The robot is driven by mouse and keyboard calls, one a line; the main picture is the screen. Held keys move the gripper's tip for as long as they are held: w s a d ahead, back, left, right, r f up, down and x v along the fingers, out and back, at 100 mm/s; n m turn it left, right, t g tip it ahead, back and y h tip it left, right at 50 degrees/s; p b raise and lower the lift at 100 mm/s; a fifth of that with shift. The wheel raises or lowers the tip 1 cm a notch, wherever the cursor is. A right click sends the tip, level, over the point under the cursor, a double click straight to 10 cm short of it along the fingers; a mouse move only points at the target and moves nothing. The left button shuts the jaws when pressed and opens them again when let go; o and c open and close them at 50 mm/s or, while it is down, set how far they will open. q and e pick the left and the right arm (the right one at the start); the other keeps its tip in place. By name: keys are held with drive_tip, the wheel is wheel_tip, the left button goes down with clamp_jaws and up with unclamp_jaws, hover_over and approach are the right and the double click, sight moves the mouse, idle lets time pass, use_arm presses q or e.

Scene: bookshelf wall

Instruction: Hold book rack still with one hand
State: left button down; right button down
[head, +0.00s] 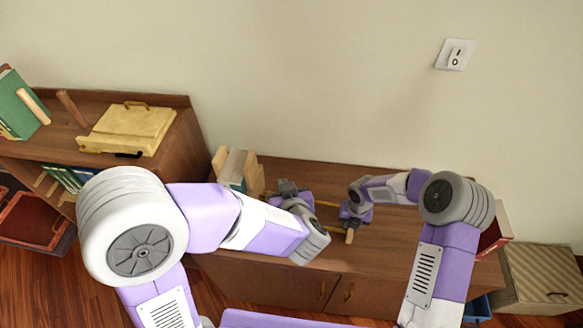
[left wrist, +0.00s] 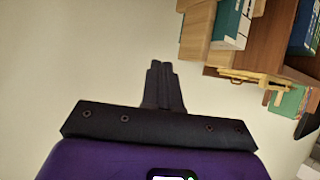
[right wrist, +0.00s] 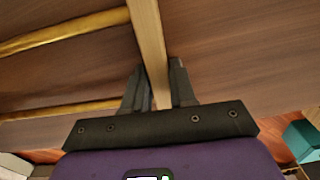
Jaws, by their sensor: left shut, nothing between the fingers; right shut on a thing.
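The book rack stands on the low cabinet. Its wooden left end (head: 220,160) holds a few upright books (head: 236,168), and thin yellow rails run right toward a wooden bar (head: 350,236). My right gripper (head: 352,222) is shut on this bar; in the right wrist view the bar (right wrist: 148,40) passes between the fingers (right wrist: 157,85), with two brass-coloured rails (right wrist: 65,30) at left. My left gripper (head: 287,188) is shut and empty, just right of the books and apart from them. Its closed fingers (left wrist: 163,88) also show in the left wrist view, with books (left wrist: 232,25) beyond.
A taller shelf (head: 180,120) at left carries a yellow wooden box (head: 128,128) and a leaning green book (head: 20,108). A red-edged box (head: 495,228) is by the cabinet's right end. A wicker chest (head: 542,280) and a blue bin (head: 478,308) stand at right. My left forearm covers part of the cabinet.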

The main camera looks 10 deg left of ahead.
drive_tip(key=c, duration=0.8)
unclamp_jaws()
